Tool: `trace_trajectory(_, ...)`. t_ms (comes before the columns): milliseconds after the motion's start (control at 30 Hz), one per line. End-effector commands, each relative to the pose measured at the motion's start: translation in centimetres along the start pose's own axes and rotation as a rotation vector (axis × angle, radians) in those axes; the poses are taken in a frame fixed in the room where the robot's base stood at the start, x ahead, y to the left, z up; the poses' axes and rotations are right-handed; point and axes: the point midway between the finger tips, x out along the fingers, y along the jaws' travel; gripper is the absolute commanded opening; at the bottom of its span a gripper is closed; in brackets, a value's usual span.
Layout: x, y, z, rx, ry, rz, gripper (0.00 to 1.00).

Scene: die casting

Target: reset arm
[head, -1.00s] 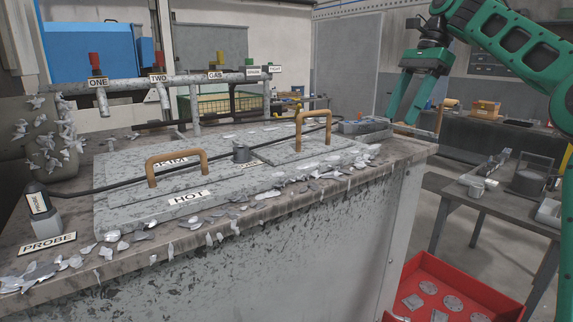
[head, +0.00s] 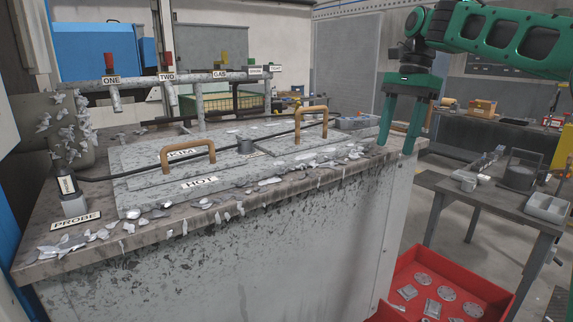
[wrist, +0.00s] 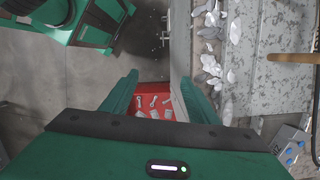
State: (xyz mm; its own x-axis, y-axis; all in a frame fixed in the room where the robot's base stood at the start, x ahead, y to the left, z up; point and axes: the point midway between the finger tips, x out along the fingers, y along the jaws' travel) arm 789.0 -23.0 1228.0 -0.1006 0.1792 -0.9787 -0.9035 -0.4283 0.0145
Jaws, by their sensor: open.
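My green gripper (head: 398,148) is at the upper right in the head view, pointing down beside the right end of the furnace top. Its two fingers are apart and nothing is between them. In the wrist view the gripper (wrist: 160,88) also shows open, with the floor, the red bin (wrist: 152,100) and the edge of the furnace top (wrist: 265,30) below it.
The furnace top (head: 130,190) carries orange handles (head: 188,150), a probe (head: 70,190) and scattered metal flakes. The red bin (head: 400,310) with cast parts stands on the floor at right. A grey table (head: 440,183) stands behind it.

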Motion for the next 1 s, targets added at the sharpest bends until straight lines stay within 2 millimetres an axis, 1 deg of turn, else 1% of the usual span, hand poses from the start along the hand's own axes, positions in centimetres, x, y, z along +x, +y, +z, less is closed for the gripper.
trace_trajectory(67, 1.6, 1.7, 0.0, -0.036, 0.04, 0.021, 0.54)
trace_trajectory(167, 3.8, 4.5, -0.6, -0.092, 0.09, 0.045, 0.54)
trace_trajectory(267, 6.0, 8.0, -1.6, -0.147, 0.133, 0.065, 0.54)
trace_trajectory(367, 8.0, 12.2, -2.7, -0.201, 0.163, 0.076, 0.54)
trace_trajectory(400, 8.9, 14.0, -3.0, -0.225, 0.172, 0.078, 0.54)
trace_trajectory(467, 10.2, 16.9, -3.4, -0.26, 0.184, 0.081, 0.54)
trace_trajectory(500, 11.2, 18.8, -3.7, -0.28, 0.191, 0.082, 0.54)
trace_trajectory(567, 12.7, 21.8, -4.2, -0.312, 0.2, 0.083, 0.54)
trace_trajectory(600, 13.8, 23.8, -4.3, -0.333, 0.204, 0.083, 0.54)
trace_trajectory(667, 15.6, 26.8, -4.5, -0.369, 0.208, 0.082, 0.54)
trace_trajectory(700, 16.8, 28.8, -4.5, -0.392, 0.209, 0.079, 0.54)
trace_trajectory(800, 19.9, 33.1, -4.3, -0.451, 0.208, 0.069, 0.54)
trace_trajectory(900, 22.8, 36.3, -3.7, -0.506, 0.202, 0.058, 0.54)
trace_trajectory(1000, 24.7, 38.3, -3.2, -0.544, 0.198, 0.048, 0.54)
